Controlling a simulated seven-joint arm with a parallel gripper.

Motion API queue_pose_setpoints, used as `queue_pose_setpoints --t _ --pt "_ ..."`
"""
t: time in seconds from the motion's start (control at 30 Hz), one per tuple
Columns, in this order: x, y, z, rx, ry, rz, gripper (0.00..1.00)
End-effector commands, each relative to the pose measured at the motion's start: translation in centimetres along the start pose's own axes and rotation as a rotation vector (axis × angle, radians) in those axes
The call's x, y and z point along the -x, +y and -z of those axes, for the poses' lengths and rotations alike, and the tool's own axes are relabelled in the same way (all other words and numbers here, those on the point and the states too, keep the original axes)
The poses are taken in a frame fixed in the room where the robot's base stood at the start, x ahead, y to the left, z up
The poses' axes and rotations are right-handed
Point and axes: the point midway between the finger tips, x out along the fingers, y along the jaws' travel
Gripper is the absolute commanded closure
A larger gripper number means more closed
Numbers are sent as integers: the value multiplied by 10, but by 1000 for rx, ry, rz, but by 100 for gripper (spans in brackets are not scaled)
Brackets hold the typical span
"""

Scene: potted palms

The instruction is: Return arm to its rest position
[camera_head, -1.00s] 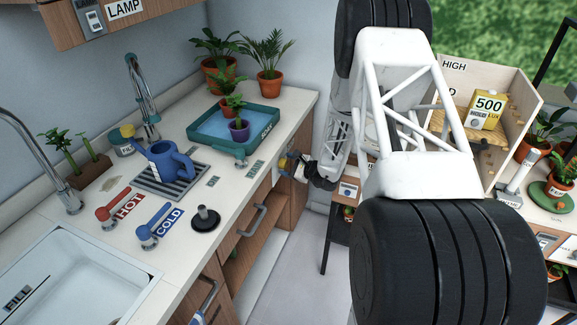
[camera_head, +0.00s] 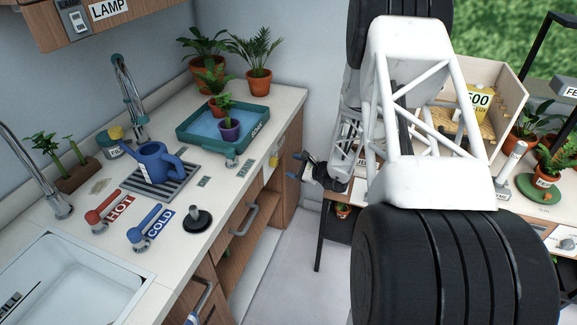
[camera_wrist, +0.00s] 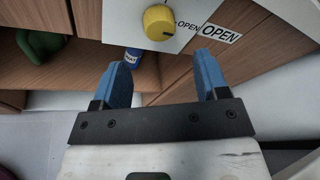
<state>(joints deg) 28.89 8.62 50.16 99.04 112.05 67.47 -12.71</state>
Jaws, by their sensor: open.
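My gripper (camera_wrist: 163,82) is open in the wrist view, with two blue fingers apart and nothing between them. In the head view my gripper (camera_head: 298,168) is small and hangs in the gap between the counter and the shelf table on the right, beside the counter's end. My white arm with dark bands fills the right of the head view and hides much of what lies behind it. In the wrist view a yellow knob (camera_wrist: 160,22) on a white panel, beside an OPEN label (camera_wrist: 220,33), lies beyond the fingers.
The counter holds a blue watering can (camera_head: 158,162), a teal tray (camera_head: 190,140) with potted plants, and red and blue tap levers. A wooden box (camera_head: 507,82) and more plants stand at the right. Floor shows between counter and table (camera_head: 290,250).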

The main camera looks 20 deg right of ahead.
Motion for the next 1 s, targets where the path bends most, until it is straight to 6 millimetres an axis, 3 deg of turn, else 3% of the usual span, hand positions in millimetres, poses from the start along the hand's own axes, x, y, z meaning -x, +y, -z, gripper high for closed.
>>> queue_pose_setpoints --t 0.73,0.87,1.0 --pt "6 0 -3 4 -2 -5 32" --pt "5 0 -16 23 -12 -31 32" --pt "2 3 -49 73 -35 -98 32"
